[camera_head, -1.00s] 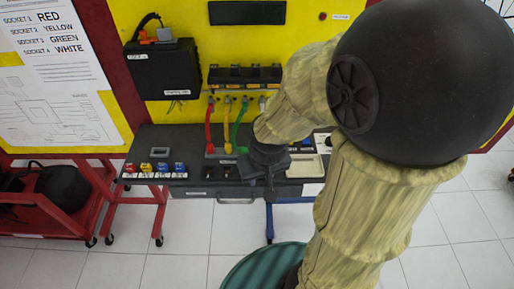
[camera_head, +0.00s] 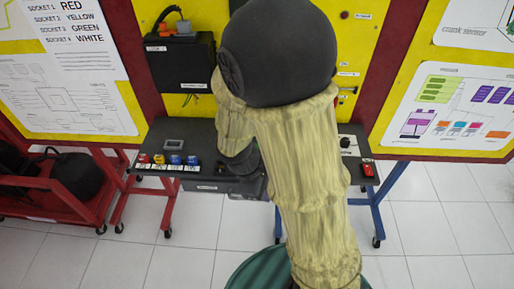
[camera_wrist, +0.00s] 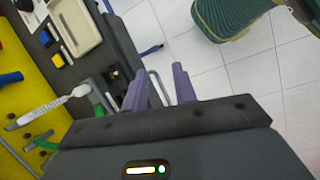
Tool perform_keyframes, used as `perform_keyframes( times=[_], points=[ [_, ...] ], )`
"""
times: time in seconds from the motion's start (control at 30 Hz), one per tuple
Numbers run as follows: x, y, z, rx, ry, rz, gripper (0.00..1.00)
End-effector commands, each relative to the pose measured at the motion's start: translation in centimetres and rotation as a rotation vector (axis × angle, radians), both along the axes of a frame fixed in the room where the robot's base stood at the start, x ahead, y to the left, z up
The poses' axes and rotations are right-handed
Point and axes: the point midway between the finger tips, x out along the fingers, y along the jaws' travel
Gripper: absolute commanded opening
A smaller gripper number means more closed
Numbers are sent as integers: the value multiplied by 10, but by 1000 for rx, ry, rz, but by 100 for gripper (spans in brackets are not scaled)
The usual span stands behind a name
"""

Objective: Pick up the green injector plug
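In the wrist view a green piece (camera_wrist: 97,98), likely part of the green plug or its cable, shows just left of my fingers, partly hidden by my gripper body. Another green cable piece (camera_wrist: 44,143) lies lower left. A white plug and cable (camera_wrist: 55,105) run beside them. My gripper (camera_wrist: 158,84) is open, with two purple fingers apart and nothing between them but a background with a metal handle. In the head view my arm hides the plugs, and my dark wrist (camera_head: 242,165) is over the dark bench's front.
The dark bench (camera_head: 160,135) carries several coloured knobs (camera_head: 175,160) at left and a red item (camera_head: 368,170) at right. The wrist view shows a cream tray (camera_wrist: 75,25). A red cart (camera_head: 60,205) stands at left. White floor is open in front.

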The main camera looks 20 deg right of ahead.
Motion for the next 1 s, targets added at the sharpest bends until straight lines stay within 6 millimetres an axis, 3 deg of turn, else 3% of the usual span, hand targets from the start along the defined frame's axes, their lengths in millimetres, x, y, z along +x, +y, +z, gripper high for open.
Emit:
perform_keyframes(
  times=[0.27,0.5,0.7,1.0],
  points=[
    [36,20,-22,-425,224,695,28],
    [82,72,-21,-853,348,1214,28],
    [98,102,-16,-1039,380,1391,28],
    [99,103,-16,-1044,381,1398,28]
  ],
)
